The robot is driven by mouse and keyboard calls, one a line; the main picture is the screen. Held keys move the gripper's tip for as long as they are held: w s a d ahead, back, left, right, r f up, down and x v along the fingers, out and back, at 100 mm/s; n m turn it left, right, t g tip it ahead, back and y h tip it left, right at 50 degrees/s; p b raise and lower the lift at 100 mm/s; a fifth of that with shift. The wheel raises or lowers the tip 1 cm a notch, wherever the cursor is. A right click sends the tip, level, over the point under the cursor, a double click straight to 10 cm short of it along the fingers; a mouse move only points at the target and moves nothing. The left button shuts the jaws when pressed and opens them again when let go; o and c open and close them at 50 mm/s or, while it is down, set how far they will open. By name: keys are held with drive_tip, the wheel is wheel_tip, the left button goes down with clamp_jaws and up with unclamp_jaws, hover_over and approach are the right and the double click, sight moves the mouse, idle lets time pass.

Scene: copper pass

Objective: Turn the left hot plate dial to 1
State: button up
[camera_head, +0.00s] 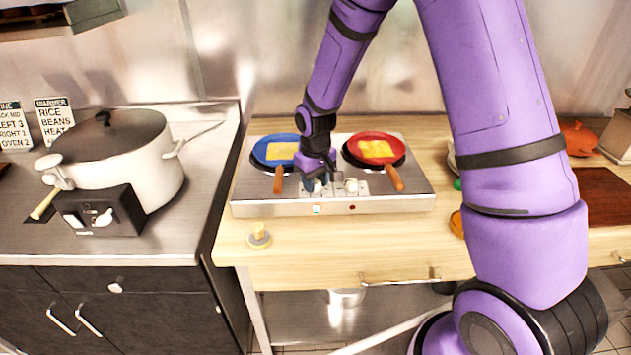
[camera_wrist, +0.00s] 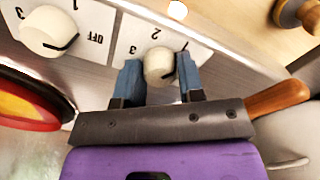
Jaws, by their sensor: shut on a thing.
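The hot plate (camera_head: 250,209) stands on the wooden counter, with a blue pan (camera_head: 264,145) on its left burner and a red pan (camera_head: 391,137) on its right. My gripper (camera_head: 317,181) reaches down to the left part of the front panel. In the wrist view my gripper (camera_wrist: 158,63) has its blue fingers shut on either side of the cream left dial (camera_wrist: 157,65). A 2 and a 3 show beside this dial. Its dark pointer slants to the lower right; a finger hides the mark there. The right dial (camera_head: 351,186) is free; in the wrist view it (camera_wrist: 45,29) points toward OFF.
Both pans hold yellow food, and their wooden handles (camera_head: 279,180) (camera_head: 394,178) jut forward near the dials. A white pot (camera_head: 150,165) stands on the steel counter at left. A small wooden-handled item (camera_head: 259,236) sits before the hot plate.

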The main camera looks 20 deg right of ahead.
sight(316, 182)
drive_tip(key=shift+n, duration=0.3)
drive_tip(key=o, duration=0.9)
wheel_tip(316, 182, up, 11)
drive_tip(key=shift+f, duration=0.1)
idle(0.5)
drive_tip(key=s+d+r+m+t, duration=0.2)
drive_tip(key=s+d+r+t, duration=0.15)
drive_tip(key=s+r, duration=1.1)
drive_tip(key=s+d+r, duration=0.1)
drive_tip(key=s+r, duration=0.1)
drive_tip(key=s, duration=0.3)
drive_tip(key=s+d+r+m+t, duration=0.1)
drive_tip(key=s+r, duration=0.1)
drive_tip(key=s, duration=0.3)
drive_tip(key=s+d+r+m, duration=0.1)
drive_tip(key=s+r, duration=0.1)
drive_tip(key=s, duration=0.3)
drive_tip(key=shift+d+r+t, duration=0.1)
drive_tip(key=shift+d+t, duration=0.1)
drive_tip(key=shift+t, duration=0.15)
